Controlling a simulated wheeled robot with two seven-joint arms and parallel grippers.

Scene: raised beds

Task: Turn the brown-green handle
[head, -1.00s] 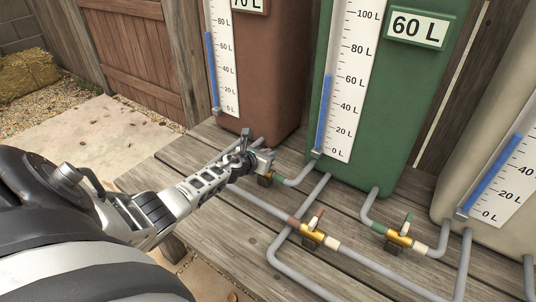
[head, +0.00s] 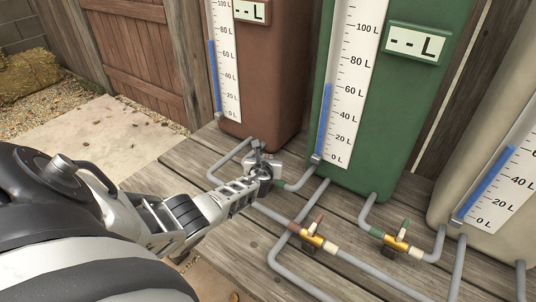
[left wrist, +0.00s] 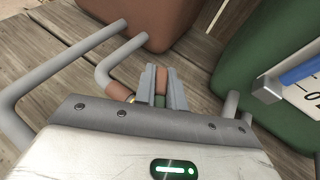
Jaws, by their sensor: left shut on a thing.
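The brown-green handle (left wrist: 161,88) shows in the left wrist view as a short brown and green piece between my left gripper's (left wrist: 161,86) grey fingers, which are shut on it. In the head view my left gripper (head: 264,168) is at the valve on the pipe between the brown tank (head: 275,75) and the green tank (head: 375,140). It hides most of that valve and its handle there; a green pipe collar (head: 279,184) shows just right of it. The handle's exact angle is hard to tell. My right gripper is not in view.
Two more brass valves stand nearby on grey pipes: a brown-white one (head: 313,239) in front and a green-white one (head: 396,241) to the right. A cream tank (head: 485,175) stands at the right. Bare wooden planks (head: 182,157) lie left of the pipes.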

